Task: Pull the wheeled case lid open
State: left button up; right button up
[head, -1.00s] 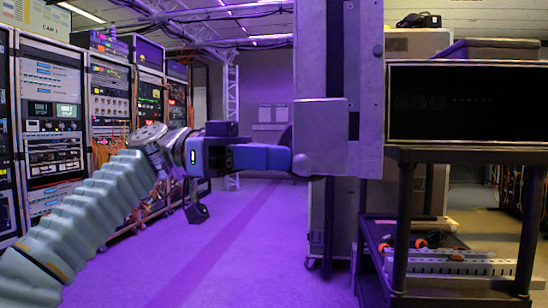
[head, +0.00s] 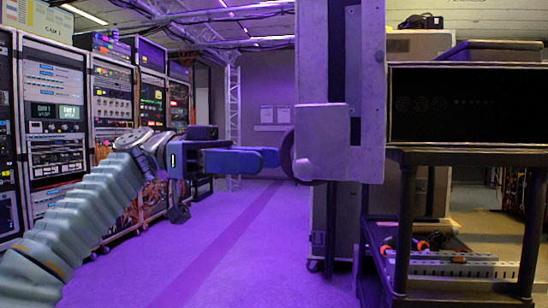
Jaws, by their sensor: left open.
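A tall grey slab (head: 343,60), which looks like the wheeled case's lid seen nearly edge-on, stands upright right of centre. A grey block (head: 335,152) is on its left side, with a dark round disc beside it that looks like a wheel (head: 287,155). The case body (head: 340,235) shows behind and below, with a small caster at its foot. My left gripper (head: 276,157) reaches in from the left, its blue fingers pointing right. It is open and empty, and its tips end just left of the dark disc. My right gripper is out of view.
A black cart (head: 425,155) stands close on the right, carrying a dark box (head: 465,105) on top and tools on its lower shelf. Equipment racks (head: 55,120) line the left. The purple-lit floor (head: 235,235) between is clear.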

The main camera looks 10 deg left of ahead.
pick_arm(q)
jog(key=p+v, duration=0.2)
jog(key=v, duration=0.8)
jog(key=shift+w, duration=0.1)
